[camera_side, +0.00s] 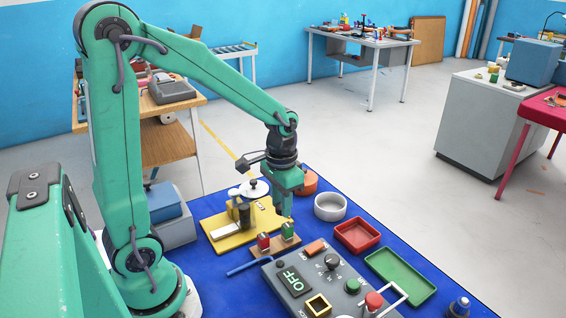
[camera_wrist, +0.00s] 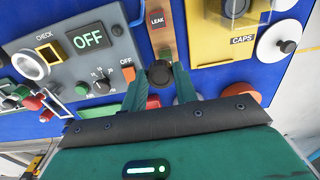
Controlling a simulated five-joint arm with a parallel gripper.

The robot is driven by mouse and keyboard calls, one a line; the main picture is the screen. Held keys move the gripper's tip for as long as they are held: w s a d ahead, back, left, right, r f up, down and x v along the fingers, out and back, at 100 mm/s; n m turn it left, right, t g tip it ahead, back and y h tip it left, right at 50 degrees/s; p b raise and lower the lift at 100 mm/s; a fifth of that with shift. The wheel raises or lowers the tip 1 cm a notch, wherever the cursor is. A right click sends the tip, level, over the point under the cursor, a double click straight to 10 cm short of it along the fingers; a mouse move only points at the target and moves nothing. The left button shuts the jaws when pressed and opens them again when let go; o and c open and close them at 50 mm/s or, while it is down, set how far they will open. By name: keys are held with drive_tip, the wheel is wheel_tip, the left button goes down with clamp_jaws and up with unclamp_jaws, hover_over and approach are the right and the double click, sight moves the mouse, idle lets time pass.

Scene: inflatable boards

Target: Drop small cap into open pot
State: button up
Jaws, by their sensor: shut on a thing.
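My gripper (camera_wrist: 160,86) is shut on a small dark round cap (camera_wrist: 159,73), which shows between the two green fingertips in the wrist view. In the side view my gripper (camera_side: 287,207) hangs pointing down above the mat, near the yellow board, and the cap cannot be made out there. A round grey open pot (camera_side: 331,207) stands on the mat to the right of my gripper. The yellow board (camera_side: 219,240) also shows in the wrist view (camera_wrist: 208,78), with a CAPS label.
An orange round container (camera_side: 309,182) stands behind my gripper. A small brown board (camera_side: 282,250) with red and green pieces lies in front. A grey control box (camera_side: 340,290) is at the front; red (camera_side: 358,236) and green (camera_side: 402,274) trays lie to the right.

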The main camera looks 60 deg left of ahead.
drive_tip(key=shift+w+a+n, duration=0.25)
drive_tip(key=shift+w+n, duration=0.45)
drive_tip(key=shift+w, duration=0.2)
drive_tip(key=w+a+f+n, duration=0.2)
drive_tip(key=w+n, duration=0.6)
drive_tip(key=w+a+f+n, duration=0.1)
drive_tip(key=w+a+n, duration=0.2)
drive_tip(key=w+n, duration=0.5)
drive_tip(key=shift+w+a+f+n, duration=0.25)
drive_tip(key=shift+w+f+n, duration=0.1)
drive_tip(key=shift+w, duration=0.35)
drive_tip(key=shift+f, duration=0.2)
drive_tip(key=shift+f, duration=3.25)
